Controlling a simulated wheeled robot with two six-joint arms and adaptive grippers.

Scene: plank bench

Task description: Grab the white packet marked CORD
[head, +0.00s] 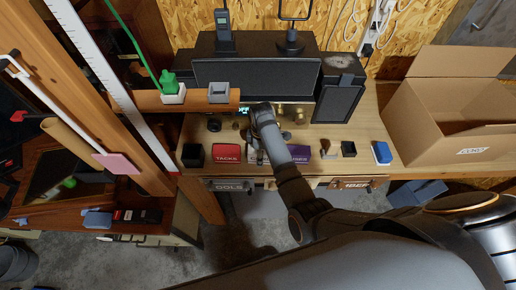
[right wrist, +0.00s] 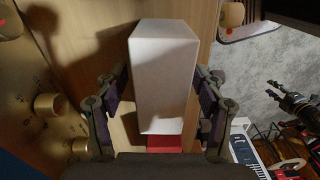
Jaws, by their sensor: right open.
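The white packet (head: 252,157) stands on the bench between the red TACKS packet (head: 227,153) and a purple packet (head: 299,154). In the head view my right arm partly covers it. In the right wrist view the white packet (right wrist: 163,75) stands between the two fingers of my right gripper (right wrist: 160,92), with a gap visible on each side. The gripper is open. No lettering shows on the faces in the wrist view, and I cannot read CORD in the head view.
A black box (head: 193,155) stands left of TACKS. A small black box (head: 348,149) and a blue box (head: 382,152) stand to the right. A radio with brass knobs (right wrist: 47,105) is close behind the packet row. An open carton (head: 450,115) fills the bench's right end.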

